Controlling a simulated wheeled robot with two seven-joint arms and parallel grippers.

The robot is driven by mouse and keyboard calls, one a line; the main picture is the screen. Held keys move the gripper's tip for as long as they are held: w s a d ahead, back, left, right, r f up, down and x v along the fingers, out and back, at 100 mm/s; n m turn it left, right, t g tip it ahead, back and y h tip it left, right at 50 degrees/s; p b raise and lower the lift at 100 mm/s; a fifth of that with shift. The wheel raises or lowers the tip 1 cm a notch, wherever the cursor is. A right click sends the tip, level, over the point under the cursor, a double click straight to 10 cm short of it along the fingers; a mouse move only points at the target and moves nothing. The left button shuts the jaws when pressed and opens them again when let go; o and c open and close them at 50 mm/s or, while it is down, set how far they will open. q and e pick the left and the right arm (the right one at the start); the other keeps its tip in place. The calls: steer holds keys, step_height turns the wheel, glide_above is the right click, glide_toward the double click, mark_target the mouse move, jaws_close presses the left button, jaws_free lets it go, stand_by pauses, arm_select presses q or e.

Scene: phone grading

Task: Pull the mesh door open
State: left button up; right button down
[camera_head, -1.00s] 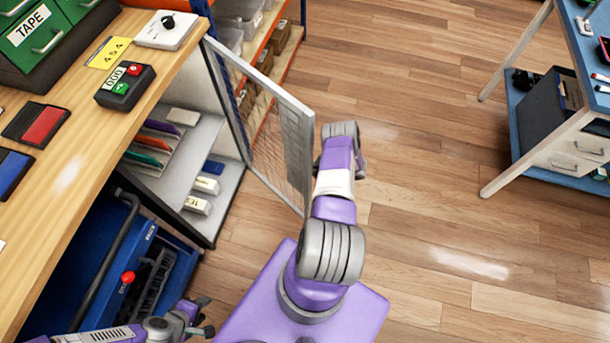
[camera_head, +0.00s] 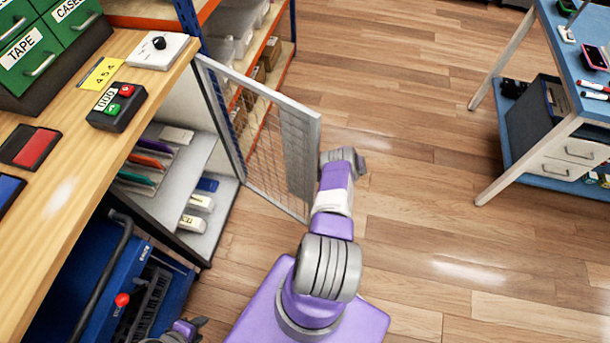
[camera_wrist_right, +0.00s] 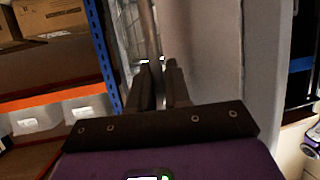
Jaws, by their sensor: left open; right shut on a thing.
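The mesh door (camera_head: 255,150) has a pale frame and stands swung out from the cabinet under the wooden counter, its free edge beside my right arm. In the right wrist view, my right gripper (camera_wrist_right: 159,66) is shut on an upright bar, which looks like the door's handle (camera_wrist_right: 147,30); the mesh lies behind it. In the head view the right gripper is hidden behind the door edge and my arm. My left gripper (camera_head: 188,328) is open and empty at the bottom edge, partly cut off.
The open cabinet (camera_head: 207,232) holds folders and small white boxes. A blue cart (camera_head: 100,275) stands below the counter (camera_head: 95,165). A shelf rack (camera_head: 280,55) with bins is behind the door. A blue table (camera_head: 545,30) stands right; the floor between is clear.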

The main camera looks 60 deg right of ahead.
steer(key=shift+w+r, duration=0.1)
steer(key=shift+w, duration=0.1)
steer(key=c, duration=1.2)
jaws_free()
steer(key=shift+o, duration=0.2)
steer(key=shift+s, duration=0.1)
steer(key=v, duration=0.7)
steer(key=shift+s+d, duration=0.2)
